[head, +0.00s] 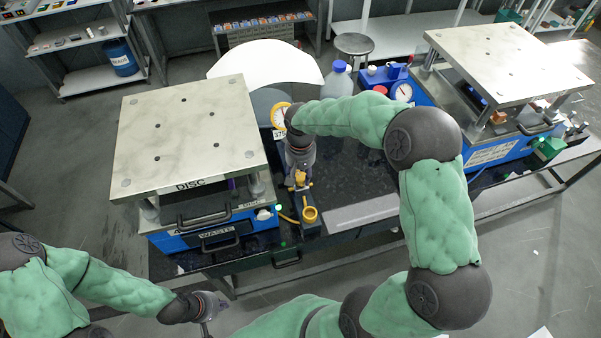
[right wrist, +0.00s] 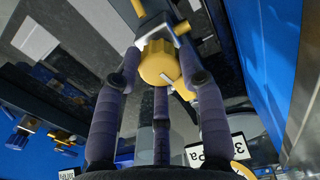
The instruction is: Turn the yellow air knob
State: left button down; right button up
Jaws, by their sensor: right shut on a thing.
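The yellow air knob (right wrist: 160,63) sits between the fingers of my right gripper (right wrist: 162,72) in the right wrist view. It is a fluted round knob with a pale mark on its lower edge. The fingers are shut on it from both sides, with a third finger below. In the head view my right gripper (head: 299,168) points down at the knob (head: 300,177), which is partly covered by it. My left gripper (head: 210,306) hangs low at the front left, away from the table; its finger opening is too small to tell.
The DISC press (head: 190,135) stands close left of the knob, with drawers below. A second press (head: 510,60) stands at right. The dark tabletop (head: 355,170) between is mostly clear.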

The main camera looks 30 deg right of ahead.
aim_at(300, 176)
jog(key=n+p, duration=0.1)
jog(key=n, duration=0.5)
jog(key=shift+n, duration=0.3)
dwell(0.5)
jog(key=o, duration=1.1)
jog(key=shift+o, duration=0.2)
notch_tip(300, 176, up, 12)
